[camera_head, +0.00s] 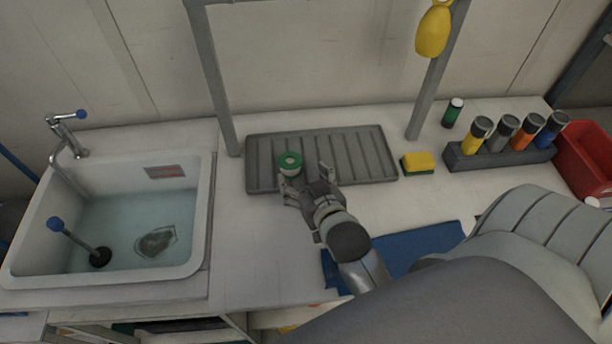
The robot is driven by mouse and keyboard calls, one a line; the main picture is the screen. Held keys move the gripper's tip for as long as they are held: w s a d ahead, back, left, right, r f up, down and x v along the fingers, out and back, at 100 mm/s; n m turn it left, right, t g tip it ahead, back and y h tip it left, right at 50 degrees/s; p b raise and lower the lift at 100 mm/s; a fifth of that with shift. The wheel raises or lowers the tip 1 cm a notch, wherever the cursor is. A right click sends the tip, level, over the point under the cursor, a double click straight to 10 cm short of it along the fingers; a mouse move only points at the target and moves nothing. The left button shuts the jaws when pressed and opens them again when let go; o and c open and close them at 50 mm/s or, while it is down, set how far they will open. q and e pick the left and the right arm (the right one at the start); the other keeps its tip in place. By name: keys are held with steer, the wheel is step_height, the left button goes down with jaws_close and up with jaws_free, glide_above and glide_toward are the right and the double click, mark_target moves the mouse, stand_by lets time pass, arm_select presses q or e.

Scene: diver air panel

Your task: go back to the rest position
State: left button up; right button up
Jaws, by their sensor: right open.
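My right gripper (307,180) is open over the front edge of the grey ribbed tray (350,152). Its arm comes in from the lower right. A round green object with a pale centre (290,161) is on the left part of the tray, right by the gripper's left finger. I cannot tell whether the finger touches it. The jaws are not closed on anything. My left gripper is not in view.
A sink (190,235) with water is at the left. A yellow sponge (418,162) lies right of the tray. A blue mat (430,240) lies partly under my arm.

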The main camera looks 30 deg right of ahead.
steer(key=shift+s+a+r, duration=0.1)
steer(key=shift+s+r, duration=0.15)
steer(key=shift+s, duration=0.25)
